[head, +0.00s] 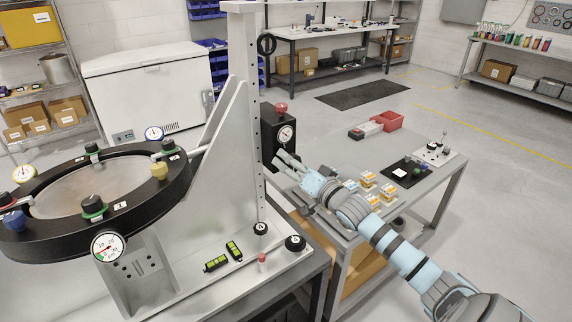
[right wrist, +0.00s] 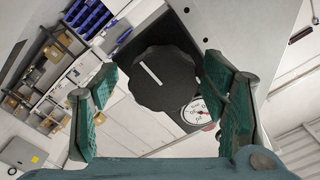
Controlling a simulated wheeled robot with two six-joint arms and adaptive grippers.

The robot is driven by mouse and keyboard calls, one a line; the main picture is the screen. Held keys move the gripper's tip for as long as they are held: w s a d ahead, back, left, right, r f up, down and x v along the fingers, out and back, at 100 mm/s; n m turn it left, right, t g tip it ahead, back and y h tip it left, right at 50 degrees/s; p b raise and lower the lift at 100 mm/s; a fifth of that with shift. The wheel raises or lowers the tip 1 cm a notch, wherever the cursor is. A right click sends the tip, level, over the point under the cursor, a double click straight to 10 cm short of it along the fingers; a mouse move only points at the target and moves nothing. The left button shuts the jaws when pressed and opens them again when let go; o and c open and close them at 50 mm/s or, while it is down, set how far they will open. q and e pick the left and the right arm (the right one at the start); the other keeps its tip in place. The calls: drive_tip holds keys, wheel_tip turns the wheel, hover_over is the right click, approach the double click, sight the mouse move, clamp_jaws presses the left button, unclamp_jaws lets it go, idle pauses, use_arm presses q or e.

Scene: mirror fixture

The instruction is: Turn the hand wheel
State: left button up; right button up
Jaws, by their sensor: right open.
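The hand wheel (right wrist: 165,80), a black knob with a scalloped rim and a white line on its face, fills the middle of the right wrist view. It sits on a dark box (head: 270,132) that has a round dial (head: 286,133) and is fixed to the grey column. My right gripper (head: 283,163) is open in front of the box. In the right wrist view, its green-padded fingers (right wrist: 163,105) stand on either side of the wheel, apart from it. I cannot make out the wheel in the head view. My left gripper is not in view.
A large black ring fixture (head: 140,217) with a mirror, knobs and dials stands at left.

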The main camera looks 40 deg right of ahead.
drive_tip(key=shift+s+r, duration=0.15)
drive_tip(key=shift+s, duration=0.05)
drive_tip(key=shift+s+a, duration=0.1)
drive_tip(key=shift+c, duration=1.3)
drive_tip(key=c, duration=0.3)
drive_tip(key=shift+w, duration=0.2)
drive_tip(key=c, duration=0.6)
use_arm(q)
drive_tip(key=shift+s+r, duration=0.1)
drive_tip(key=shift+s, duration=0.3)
use_arm(e)
drive_tip(key=shift+n, duration=0.3)
